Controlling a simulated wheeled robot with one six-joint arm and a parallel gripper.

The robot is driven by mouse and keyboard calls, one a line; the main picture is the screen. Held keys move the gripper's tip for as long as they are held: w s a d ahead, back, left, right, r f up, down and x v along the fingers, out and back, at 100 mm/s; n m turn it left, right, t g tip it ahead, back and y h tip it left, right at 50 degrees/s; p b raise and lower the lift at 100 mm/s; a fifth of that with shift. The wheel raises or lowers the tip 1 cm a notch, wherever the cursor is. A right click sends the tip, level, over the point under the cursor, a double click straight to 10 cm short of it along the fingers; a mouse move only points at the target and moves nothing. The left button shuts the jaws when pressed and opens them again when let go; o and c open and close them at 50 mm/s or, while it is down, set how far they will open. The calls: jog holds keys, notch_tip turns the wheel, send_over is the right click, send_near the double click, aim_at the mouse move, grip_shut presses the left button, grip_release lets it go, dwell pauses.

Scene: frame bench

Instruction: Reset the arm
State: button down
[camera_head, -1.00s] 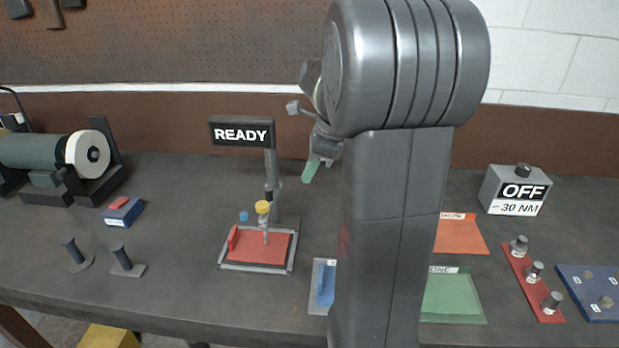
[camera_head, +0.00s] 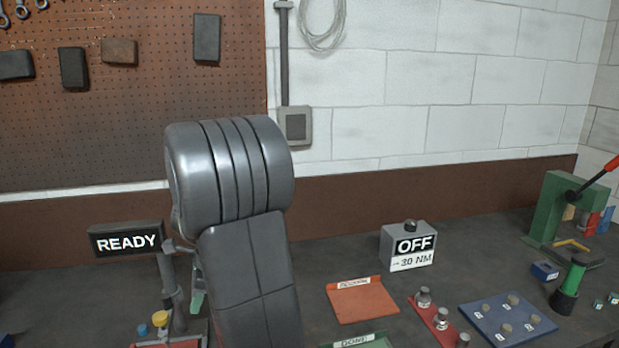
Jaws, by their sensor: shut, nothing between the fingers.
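My arm stands in the left middle of the head view, its thick ribbed grey joint raised in front of the back wall. My gripper (camera_head: 196,301) is mostly hidden behind my arm. Only a small green tip and some grey parts show at the arm's left edge, above the bench. The gripper is shut, and nothing shows held in it. It hangs right of the post under the READY sign (camera_head: 125,240).
Near the arm's foot is a red fixture with a yellow-capped piece (camera_head: 160,319). To the right are an orange tray (camera_head: 361,301), a green DONE tray (camera_head: 362,341), an OFF box (camera_head: 408,246), a red strip with knobs (camera_head: 436,323), a blue plate (camera_head: 507,321) and a green press (camera_head: 555,210).

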jog(key=a, duration=0.2)
jog(key=s+a, duration=0.1)
jog(key=a, duration=0.1)
jog(key=shift+f+b, duration=0.35)
